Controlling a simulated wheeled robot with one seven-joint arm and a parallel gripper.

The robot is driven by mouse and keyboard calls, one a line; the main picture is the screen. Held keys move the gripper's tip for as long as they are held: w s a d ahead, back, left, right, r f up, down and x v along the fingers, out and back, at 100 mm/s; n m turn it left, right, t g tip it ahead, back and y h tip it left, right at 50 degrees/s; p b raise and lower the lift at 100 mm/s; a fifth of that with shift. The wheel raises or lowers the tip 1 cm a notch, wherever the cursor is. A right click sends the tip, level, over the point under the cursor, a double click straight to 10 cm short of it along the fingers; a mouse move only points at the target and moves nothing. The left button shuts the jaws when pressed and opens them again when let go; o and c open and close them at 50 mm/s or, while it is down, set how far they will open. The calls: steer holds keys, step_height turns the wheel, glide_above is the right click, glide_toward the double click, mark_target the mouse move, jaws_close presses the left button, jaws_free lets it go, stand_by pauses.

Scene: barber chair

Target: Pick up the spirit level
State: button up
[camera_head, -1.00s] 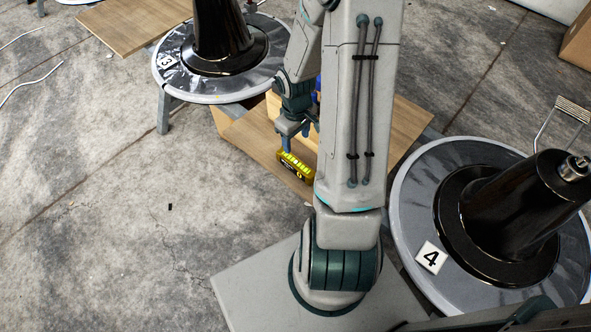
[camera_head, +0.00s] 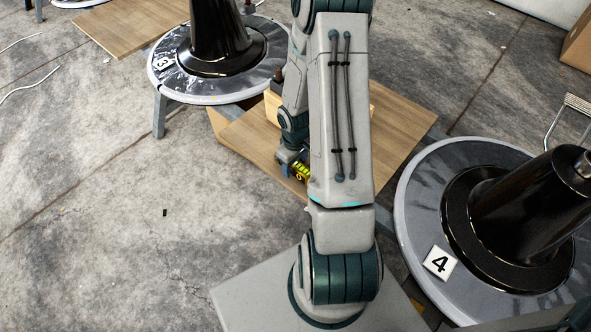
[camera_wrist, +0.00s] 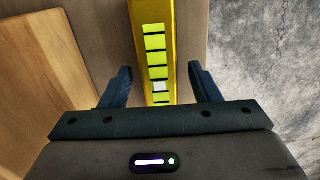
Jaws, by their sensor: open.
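The yellow spirit level (camera_head: 303,172) lies on a wooden board (camera_head: 400,122), partly hidden behind my arm in the head view. In the wrist view the spirit level (camera_wrist: 157,60) runs lengthwise from the top edge down between my fingers, with a row of bright green-yellow windows and a white one. My gripper (camera_wrist: 160,80) is open, one blue finger on each side of the level, with a gap showing on both sides. In the head view my gripper (camera_head: 288,166) is down at the level, mostly hidden by my arm.
A light wooden block (camera_wrist: 45,55) stands left of the level in the wrist view. A round chair base marked 4 (camera_head: 420,220) is at the right, and another marked 3 (camera_head: 185,88) is behind. Concrete floor (camera_head: 100,220) is clear at the left.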

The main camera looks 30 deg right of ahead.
steer(key=shift+f, duration=0.55)
steer(key=c, duration=1.2)
steer(key=shift+r, duration=0.1)
